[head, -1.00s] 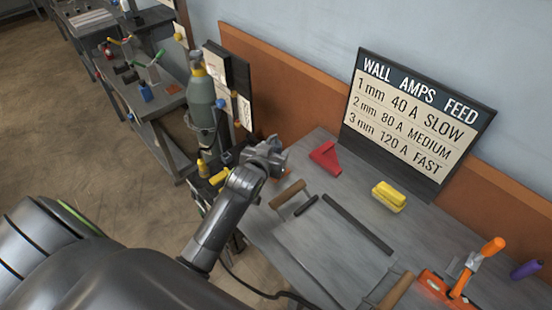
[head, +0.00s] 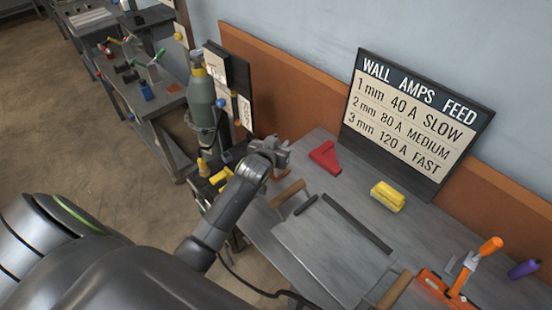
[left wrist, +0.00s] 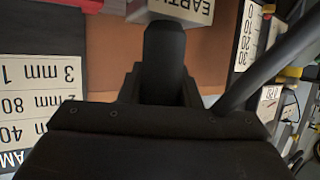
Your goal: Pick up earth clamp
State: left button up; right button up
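My left gripper (head: 281,152) is over the left end of the grey workbench, in front of the orange wall strip. In the left wrist view its dark fingers (left wrist: 165,62) point up the picture toward a pale block (left wrist: 186,9) lettered "EARTH", cut off by the top edge. I cannot make out the earth clamp for certain in either view; it may be hidden behind the gripper. The finger gap does not show clearly, so I cannot tell whether the fingers are open or hold anything. My right gripper is not in view.
The workbench (head: 300,238) carries a red angled block (head: 325,156), a yellow block (head: 387,196), a dark bar (head: 357,222) and an orange-handled tool (head: 463,272). A lettered board (head: 415,120) stands behind. A grey gas cylinder (head: 201,100) stands left of the gripper.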

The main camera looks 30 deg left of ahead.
pick_arm(q)
jog(key=c, duration=0.3)
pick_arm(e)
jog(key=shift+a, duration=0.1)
